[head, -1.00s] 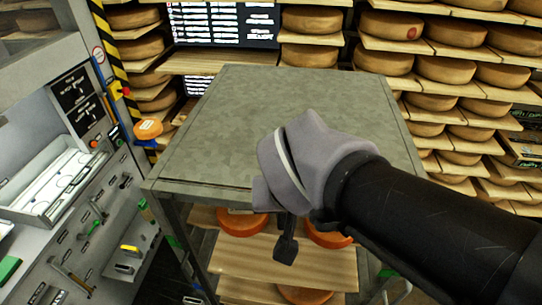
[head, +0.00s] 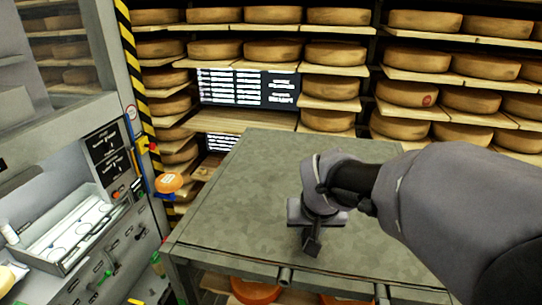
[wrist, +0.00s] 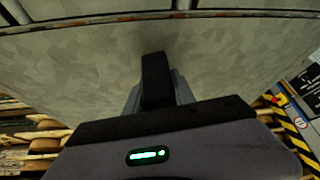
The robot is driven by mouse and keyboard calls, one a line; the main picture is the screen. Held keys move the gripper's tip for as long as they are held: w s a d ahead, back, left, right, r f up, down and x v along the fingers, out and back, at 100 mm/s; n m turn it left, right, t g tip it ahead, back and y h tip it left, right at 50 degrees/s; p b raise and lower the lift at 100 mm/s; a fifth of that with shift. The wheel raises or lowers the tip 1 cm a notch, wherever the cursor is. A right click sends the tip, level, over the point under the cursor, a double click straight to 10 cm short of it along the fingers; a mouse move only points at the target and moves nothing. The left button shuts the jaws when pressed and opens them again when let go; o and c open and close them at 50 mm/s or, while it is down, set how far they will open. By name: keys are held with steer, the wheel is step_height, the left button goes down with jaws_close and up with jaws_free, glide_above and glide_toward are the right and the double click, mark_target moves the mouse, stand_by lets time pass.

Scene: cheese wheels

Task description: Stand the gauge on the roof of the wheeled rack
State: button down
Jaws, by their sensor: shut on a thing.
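The wheeled rack has a flat grey metal roof (head: 245,190), which also fills much of the wrist view (wrist: 225,55). My gripper (head: 309,230) is over the front part of the roof, near the front edge. It is shut on a small dark gauge (head: 312,243), which points down from the jaws. In the wrist view the gauge (wrist: 156,78) is a dark block between the fingers, seen against the roof. The gauge's face is not visible. I cannot tell whether its lower end touches the roof.
The roof is bare around the gauge. Orange cheese wheels (head: 256,291) sit on shelves under it. Shelves of cheese wheels (head: 335,88) and a dark screen (head: 245,88) stand behind. A grey workstation (head: 95,245) and an orange-topped post (head: 169,183) are to the left.

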steer(key=w, duration=0.1)
steer(key=w+d+p, duration=0.1)
steer(key=w, duration=0.1)
steer(key=shift+w+d+r, duration=0.1)
steer(key=shift+w, duration=0.15)
steer(key=shift+w+f+b, duration=0.2)
steer(key=shift+f+b, duration=0.65)
steer(key=shift+f, duration=0.25)
steer(key=shift+s+f+b, duration=0.1)
steer(key=shift+f+b, duration=0.15)
steer(key=shift+b, duration=0.05)
steer(key=shift+f+b, duration=0.3)
steer(key=shift+b, duration=0.05)
steer(key=c, duration=1)
jaws_free()
steer(key=shift+o, duration=0.2)
